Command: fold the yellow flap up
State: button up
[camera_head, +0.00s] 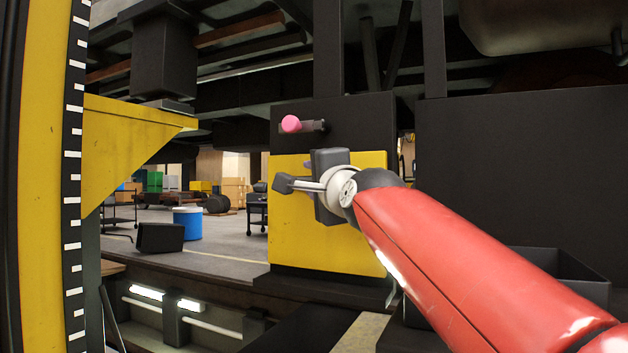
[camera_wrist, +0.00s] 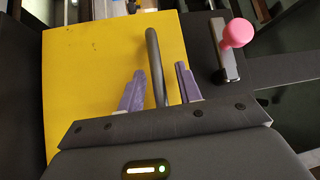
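The yellow flap (camera_head: 315,240) is a flat panel hanging upright below a dark block in the head view. It fills the left and middle of the wrist view (camera_wrist: 88,66). A dark grey bar handle (camera_wrist: 154,58) stands out from the flap. My gripper (camera_wrist: 159,69) is open, with its purple fingers on either side of the handle and a visible gap to each.
A pink-knobbed latch (camera_head: 291,124) sits on the dark block above the flap; it is right of my fingers in the wrist view (camera_wrist: 238,33). A yellow lifting column (camera_head: 45,180) stands at the left. A blue barrel (camera_head: 187,223) stands behind. A dark box (camera_head: 515,180) is at right.

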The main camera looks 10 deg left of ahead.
jog(key=b+v, duration=0.2)
jog(key=v, duration=0.5)
jog(key=shift+s+d, duration=0.2)
jog(key=shift+s, duration=0.15)
jog(key=shift+s, duration=0.1)
